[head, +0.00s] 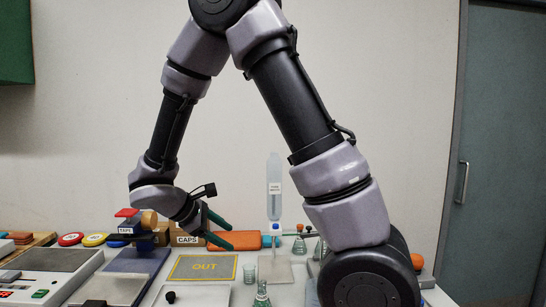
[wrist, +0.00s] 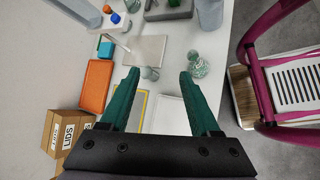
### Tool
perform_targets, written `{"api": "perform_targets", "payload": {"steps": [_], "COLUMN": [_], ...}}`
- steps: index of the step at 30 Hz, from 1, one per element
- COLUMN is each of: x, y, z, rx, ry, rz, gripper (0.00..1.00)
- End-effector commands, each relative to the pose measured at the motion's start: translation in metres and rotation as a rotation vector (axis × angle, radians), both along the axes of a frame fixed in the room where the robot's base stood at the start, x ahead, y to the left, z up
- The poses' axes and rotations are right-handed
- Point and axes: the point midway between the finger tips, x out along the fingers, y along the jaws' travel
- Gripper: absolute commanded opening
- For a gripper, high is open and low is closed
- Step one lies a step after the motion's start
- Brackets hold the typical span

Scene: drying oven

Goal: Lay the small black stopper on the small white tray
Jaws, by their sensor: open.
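The small black stopper (head: 171,297) appears to rest on the left part of the small white tray (head: 205,297), near the bottom edge of the head view. The tray also shows in part in the wrist view (wrist: 171,116), between and below my fingers; the stopper cannot be made out there. My gripper (head: 221,229) is open, with its green fingers apart and nothing between them. It is raised above the back of the table, behind the tray and apart from the stopper. In the wrist view its fingertips (wrist: 159,74) are spread wide.
A grey OUT mat (head: 203,267) lies behind the tray. A beaker (head: 250,273) and a flask (head: 262,291) stand to the right, near a bottle on a stand (head: 274,190). An orange case (head: 240,240) and CAPS box (head: 187,239) are behind. Balances (head: 45,272) stand left.

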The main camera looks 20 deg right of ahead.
Motion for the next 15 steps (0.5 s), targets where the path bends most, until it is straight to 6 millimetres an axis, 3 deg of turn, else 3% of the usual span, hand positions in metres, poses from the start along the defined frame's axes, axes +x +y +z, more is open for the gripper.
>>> {"api": "perform_targets", "payload": {"steps": [1, 6, 15], "x": [-0.005, -0.030, -0.073], "y": [-0.015, -0.048, -0.079], "z": [0.017, 0.062, 0.140], "rx": [0.086, 0.371, 0.879], "ry": [-0.028, -0.130, -0.394], "rz": [-0.099, -0.411, -0.890], "gripper": [0.63, 0.63, 0.63]}}
